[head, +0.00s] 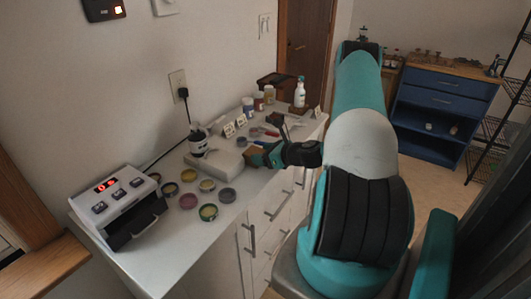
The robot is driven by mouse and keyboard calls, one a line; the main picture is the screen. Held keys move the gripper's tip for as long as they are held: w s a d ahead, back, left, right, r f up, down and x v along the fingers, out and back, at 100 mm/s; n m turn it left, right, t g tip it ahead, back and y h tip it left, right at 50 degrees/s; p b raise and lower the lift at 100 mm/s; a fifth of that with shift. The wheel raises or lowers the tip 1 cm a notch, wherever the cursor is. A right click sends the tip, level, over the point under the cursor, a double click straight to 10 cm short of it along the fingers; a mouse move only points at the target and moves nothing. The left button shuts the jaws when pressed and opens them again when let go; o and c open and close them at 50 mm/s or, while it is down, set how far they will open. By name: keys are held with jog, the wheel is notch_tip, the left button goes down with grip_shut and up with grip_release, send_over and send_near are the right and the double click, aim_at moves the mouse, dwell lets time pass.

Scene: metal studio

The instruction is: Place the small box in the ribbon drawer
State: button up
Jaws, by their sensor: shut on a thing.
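My gripper (259,157) is over the near edge of the white counter, shut on a small brown box (250,158). The fingers and wrist hide part of the box, and I cannot tell whether it touches the counter. White drawers with bar handles (279,206) are in the cabinet front below and to the right of my gripper. They look shut. I cannot make out which one is the ribbon drawer.
A white block-shaped device (222,163) lies just left of my gripper. Several round tins (189,201) and a white machine with a red display (118,205) stand farther left. Bottles, jars and small cards crowd the counter's far end. A blue cabinet (437,115) stands behind.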

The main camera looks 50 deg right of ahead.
jog(key=shift+f, duration=0.2)
jog(key=o, duration=1.2)
jog(key=shift+r, duration=0.1)
jog(key=shift+r, duration=0.1)
